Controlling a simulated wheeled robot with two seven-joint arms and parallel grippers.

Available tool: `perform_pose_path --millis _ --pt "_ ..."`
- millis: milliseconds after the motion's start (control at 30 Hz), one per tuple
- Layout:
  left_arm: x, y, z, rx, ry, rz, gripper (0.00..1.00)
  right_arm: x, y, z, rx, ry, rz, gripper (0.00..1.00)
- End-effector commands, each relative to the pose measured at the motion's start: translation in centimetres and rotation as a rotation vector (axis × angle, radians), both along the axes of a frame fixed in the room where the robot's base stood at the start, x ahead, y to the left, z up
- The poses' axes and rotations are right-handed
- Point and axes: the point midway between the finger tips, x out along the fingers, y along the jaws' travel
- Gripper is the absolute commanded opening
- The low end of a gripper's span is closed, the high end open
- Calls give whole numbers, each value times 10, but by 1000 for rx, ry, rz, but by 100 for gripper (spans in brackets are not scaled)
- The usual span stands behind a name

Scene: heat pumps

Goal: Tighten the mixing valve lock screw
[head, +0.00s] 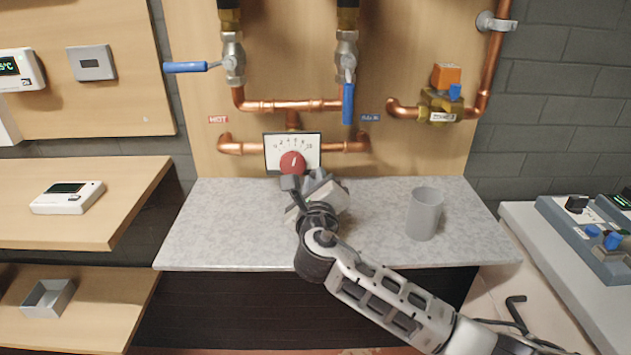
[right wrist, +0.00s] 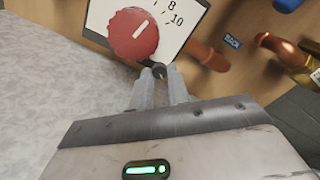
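The mixing valve has a white scale plate (head: 309,149) and a red round knob (head: 293,163), on the copper pipes above the grey counter. In the right wrist view the red knob (right wrist: 134,34) has a white pointer line. A small dark part (right wrist: 159,70), probably the lock screw, shows just below the plate. My right gripper (right wrist: 159,74) has its two fingertips close together on either side of this dark part. I cannot tell whether they touch it. In the head view my right gripper (head: 300,183) hides the area below the knob. My left gripper is not in view.
A grey cup (head: 424,213) stands on the counter (head: 230,225) to the right of my arm. Blue-handled valves (head: 347,100) hang above the mixing valve. An orange-topped valve (head: 446,76) is at the right. The counter's left part is clear.

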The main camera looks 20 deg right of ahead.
Motion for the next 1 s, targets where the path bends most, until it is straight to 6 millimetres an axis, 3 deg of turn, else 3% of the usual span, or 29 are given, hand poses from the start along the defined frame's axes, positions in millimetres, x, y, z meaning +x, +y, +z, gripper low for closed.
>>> perform_pose_path --millis 267,700,1000 --pt "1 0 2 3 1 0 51 0 0 1 21 -6 0 0" --pt "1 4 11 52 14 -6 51 0 1 1 442 -126 0 0" --pt "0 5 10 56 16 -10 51 0 1 0 479 -139 1 0"
